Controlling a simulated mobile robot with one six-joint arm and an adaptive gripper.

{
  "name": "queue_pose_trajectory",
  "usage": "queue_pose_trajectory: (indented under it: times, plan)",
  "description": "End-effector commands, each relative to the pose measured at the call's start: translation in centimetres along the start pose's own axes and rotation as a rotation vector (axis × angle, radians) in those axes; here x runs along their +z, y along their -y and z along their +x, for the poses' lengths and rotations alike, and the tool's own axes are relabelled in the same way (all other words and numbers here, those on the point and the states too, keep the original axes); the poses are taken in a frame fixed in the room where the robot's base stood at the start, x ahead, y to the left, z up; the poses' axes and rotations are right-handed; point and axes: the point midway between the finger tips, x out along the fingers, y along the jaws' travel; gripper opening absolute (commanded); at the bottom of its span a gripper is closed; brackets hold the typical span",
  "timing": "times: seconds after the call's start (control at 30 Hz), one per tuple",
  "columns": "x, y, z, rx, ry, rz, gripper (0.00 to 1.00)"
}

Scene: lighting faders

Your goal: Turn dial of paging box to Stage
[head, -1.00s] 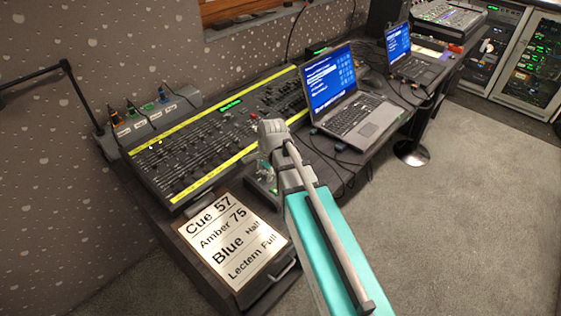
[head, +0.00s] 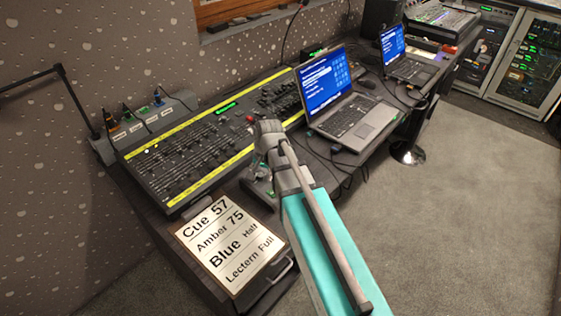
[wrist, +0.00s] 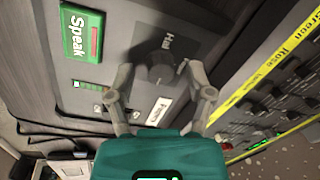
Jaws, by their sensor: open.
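The paging box (wrist: 85,72) fills much of the wrist view, a grey panel with a green "Speak" label and a small row of green lights. Its dark dial (wrist: 160,72) stands beside a label reading "Hal…", with a white "Paging" label on the other side. A pale mark shows on the dial's right side; I cannot tell its exact setting. No "Stage" label is readable. My gripper (wrist: 159,70) is open, one finger on each side of the dial; contact is unclear. In the head view the box (head: 257,187) is mostly hidden by my arm.
The fader console (head: 190,150) with yellow label strips lies close beside the box. A laptop (head: 352,120) and loose cables are to the right. Open carpet lies at the right.

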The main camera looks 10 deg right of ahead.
Motion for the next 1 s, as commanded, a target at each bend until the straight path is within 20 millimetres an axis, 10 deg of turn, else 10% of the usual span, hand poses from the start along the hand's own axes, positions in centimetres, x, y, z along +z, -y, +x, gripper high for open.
queue_pose_trajectory:
  times: [1.0]
  plan:
    - [-0.04, 0.22, 0.01, 0.023, 0.038, -0.675, 0.68]
